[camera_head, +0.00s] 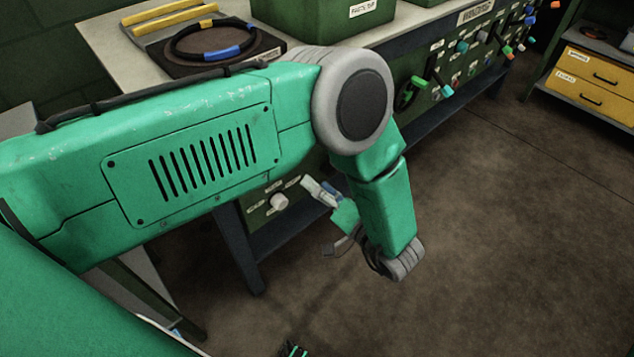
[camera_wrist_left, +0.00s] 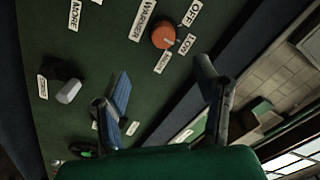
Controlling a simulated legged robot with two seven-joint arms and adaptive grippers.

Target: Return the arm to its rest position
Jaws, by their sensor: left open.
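My green left arm comes in from the left in the head view and bends down at its grey joint. My left gripper (camera_head: 322,190) is partly behind the forearm, beside the front panel of the workbench (camera_head: 112,40). In the left wrist view the gripper (camera_wrist_left: 163,82) is open, with its two blue-padded fingers spread apart and nothing seen between them.
The wrist view faces a dark green panel with an orange knob (camera_wrist_left: 163,36) and a grey knob (camera_wrist_left: 69,91). The bench carries a green bin (camera_head: 320,20) and a black ring (camera_head: 213,40). Yellow drawers (camera_head: 590,82) stand right; the floor between is clear.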

